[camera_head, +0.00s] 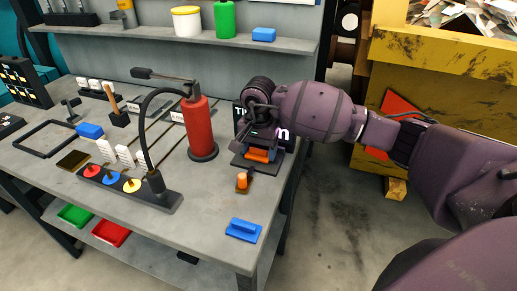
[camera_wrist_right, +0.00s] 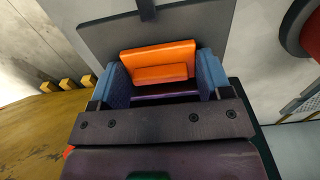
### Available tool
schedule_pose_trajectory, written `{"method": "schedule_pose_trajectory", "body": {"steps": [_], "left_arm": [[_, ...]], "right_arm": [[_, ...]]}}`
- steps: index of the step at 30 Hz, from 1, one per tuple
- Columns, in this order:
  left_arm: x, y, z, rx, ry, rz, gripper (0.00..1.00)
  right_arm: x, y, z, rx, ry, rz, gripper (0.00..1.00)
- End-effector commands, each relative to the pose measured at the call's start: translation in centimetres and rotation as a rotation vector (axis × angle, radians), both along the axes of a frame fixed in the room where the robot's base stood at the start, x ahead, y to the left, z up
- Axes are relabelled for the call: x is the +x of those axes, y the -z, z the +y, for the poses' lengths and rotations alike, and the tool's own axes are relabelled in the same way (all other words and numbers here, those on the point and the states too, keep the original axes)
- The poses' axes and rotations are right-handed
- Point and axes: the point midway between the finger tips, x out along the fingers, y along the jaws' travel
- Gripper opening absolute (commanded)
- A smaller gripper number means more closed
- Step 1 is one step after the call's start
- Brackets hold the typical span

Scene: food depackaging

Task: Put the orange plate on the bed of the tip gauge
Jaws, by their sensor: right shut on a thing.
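The orange plate (camera_head: 258,155) is between the fingers of my right gripper (camera_head: 262,147), just above or on the dark bed (camera_head: 243,162) of the tip gauge. I cannot tell whether it touches the bed. In the right wrist view the orange plate (camera_wrist_right: 158,55) has a raised ledge and sits between the blue finger pads of the right gripper (camera_wrist_right: 163,78), which is shut on it. The dark grey bed (camera_wrist_right: 110,38) shows behind it. The gauge's dark screen (camera_head: 241,113) is partly hidden by my right arm. My left gripper is not in view.
A red cylinder (camera_head: 201,128) stands close left of the gauge. A yellow bin (camera_head: 430,70) stands right of the bench.

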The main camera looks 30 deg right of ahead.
Motion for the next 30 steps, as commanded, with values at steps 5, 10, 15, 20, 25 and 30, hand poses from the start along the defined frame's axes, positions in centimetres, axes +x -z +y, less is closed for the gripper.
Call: {"method": "schedule_pose_trajectory", "body": {"steps": [5,10,15,20,25,30], "left_arm": [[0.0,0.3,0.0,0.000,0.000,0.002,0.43],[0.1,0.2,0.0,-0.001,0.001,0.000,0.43],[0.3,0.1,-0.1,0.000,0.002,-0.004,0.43],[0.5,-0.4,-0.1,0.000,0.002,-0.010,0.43],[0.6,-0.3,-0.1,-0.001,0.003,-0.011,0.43],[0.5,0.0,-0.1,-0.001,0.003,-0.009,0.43]], "right_arm": [[0.0,0.3,0.0,0.001,-0.001,0.001,0.84],[0.0,0.2,0.0,0.000,0.000,0.000,0.97],[0.0,0.2,0.0,0.000,0.000,0.000,0.97],[0.0,-0.6,0.0,-0.001,0.000,-0.002,0.97],[0.1,-3.1,-0.1,-0.002,0.000,-0.004,0.97],[0.1,-6.5,0.0,-0.002,0.000,-0.004,0.97]]}}
